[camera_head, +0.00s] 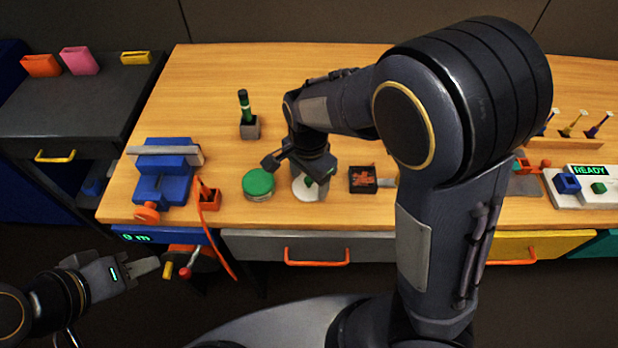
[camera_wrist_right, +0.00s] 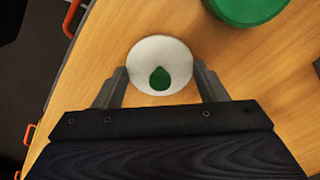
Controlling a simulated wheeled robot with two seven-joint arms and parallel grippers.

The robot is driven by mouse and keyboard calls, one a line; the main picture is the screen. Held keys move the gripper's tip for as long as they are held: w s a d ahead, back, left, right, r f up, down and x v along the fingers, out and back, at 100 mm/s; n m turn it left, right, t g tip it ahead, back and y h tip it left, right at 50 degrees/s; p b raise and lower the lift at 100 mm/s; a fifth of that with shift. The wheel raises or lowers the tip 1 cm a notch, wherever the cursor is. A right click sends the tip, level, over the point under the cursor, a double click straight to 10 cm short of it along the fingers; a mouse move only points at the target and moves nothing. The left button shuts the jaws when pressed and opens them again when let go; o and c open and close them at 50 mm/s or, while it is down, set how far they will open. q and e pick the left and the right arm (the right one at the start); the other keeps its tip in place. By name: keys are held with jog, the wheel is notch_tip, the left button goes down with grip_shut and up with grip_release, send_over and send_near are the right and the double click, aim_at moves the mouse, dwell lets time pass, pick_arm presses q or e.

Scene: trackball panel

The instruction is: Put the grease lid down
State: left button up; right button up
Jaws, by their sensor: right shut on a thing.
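Whether the lid touches the wood I cannot tell. The round green tin (camera_head: 258,184) stands just left of the lid, apart from it. My left gripper (camera_head: 146,266) is empty, low at the left, off the bench.
A blue vise (camera_head: 163,178) and a red-orange holder (camera_head: 209,196) stand left of the tin. A dark box with red contents (camera_head: 363,179) is close right of the lid. A grey block with a green-topped tool (camera_head: 250,127) stands behind.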

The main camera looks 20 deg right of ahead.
aim_at(309, 179)
jog(key=o, duration=1)
notch_tip(309, 179, up, 12)
jog(key=p, duration=0.3)
jog(key=s+d+n+t+y, duration=0.1)
jog(key=s+d+n+t, duration=0.1)
jog(key=s, duration=0.3)
jog(key=s+d+n+t+y, duration=0.1)
jog(key=s+d+n+t, duration=0.1)
jog(key=s+d+n, duration=0.2)
jog(key=s+d+n+t+y, duration=0.1)
jog(key=s+d+n, duration=0.2)
jog(key=s, duration=0.4)
jog(key=shift+s+d+r+n+t+y, duration=0.1)
jog(key=shift+r+n+t+y, duration=0.3)
jog(key=shift+n, duration=0.4)
